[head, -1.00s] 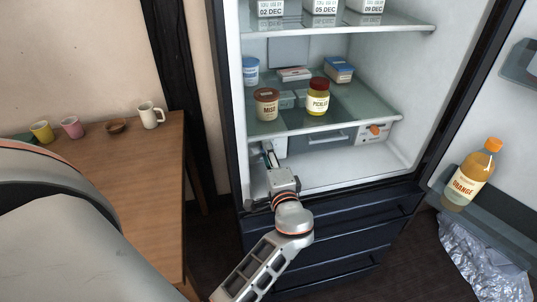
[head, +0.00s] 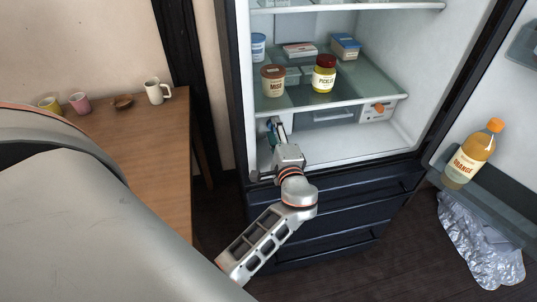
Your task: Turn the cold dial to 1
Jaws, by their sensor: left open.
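The cold dial (head: 380,108) is a small orange knob on a white panel at the right of the clear drawer, under the lower glass shelf in the open fridge. Its numbers are too small to read. My left gripper (head: 275,126) is inside the fridge at the left, beneath the shelf's front edge. It is open, and I see nothing between its fingers. It is well to the left of the dial and apart from it. My right gripper is not in view.
The lower glass shelf (head: 350,91) holds a miso tub (head: 273,82), a pickles jar (head: 323,76) and other packages. The open door at right holds an orange bottle (head: 474,154). A wooden table (head: 160,125) with cups stands at left. The fridge floor right of my gripper is clear.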

